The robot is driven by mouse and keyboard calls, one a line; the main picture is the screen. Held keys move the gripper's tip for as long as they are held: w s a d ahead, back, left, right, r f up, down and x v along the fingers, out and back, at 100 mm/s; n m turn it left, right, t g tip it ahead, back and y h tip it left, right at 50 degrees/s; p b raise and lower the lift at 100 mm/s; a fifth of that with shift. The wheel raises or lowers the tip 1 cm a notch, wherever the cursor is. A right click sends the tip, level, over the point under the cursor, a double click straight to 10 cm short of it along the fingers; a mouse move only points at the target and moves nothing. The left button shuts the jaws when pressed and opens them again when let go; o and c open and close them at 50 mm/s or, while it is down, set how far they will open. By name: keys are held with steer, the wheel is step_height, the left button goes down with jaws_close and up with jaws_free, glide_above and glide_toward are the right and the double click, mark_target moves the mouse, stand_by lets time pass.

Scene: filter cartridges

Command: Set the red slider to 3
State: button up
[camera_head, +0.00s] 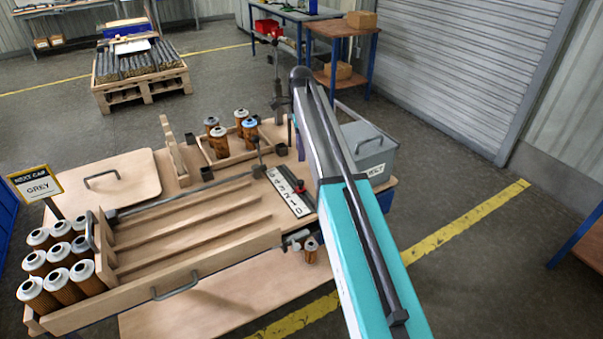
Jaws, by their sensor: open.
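The red slider (300,188) is a small knob on a dark slot at the right of the wooden workbench. A white number scale (289,193) with 4 at the far end and 0 at the near end lies along the slot's left side. The slider sits near the middle of the scale, about beside the 2; its exact mark is too small to tell. My teal and grey arm rises just right of the slider and covers the bench beyond it. I cannot make out my gripper; its jaws do not show.
Several cartridges (62,256) stand at the bench's left end. A wooden tray (222,160) holds a few more behind the slider. A rod with dark knobs (258,150) stands close to the scale. A grey lidded box (367,150) is right of my arm. A sign (35,184) reads "NEXT CAP GREY".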

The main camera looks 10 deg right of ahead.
mark_target(300, 181)
steer(key=shift+w, duration=0.25)
steer(key=shift+f+p, duration=1.35)
steer(key=shift+f, duration=5.55)
jaws_close()
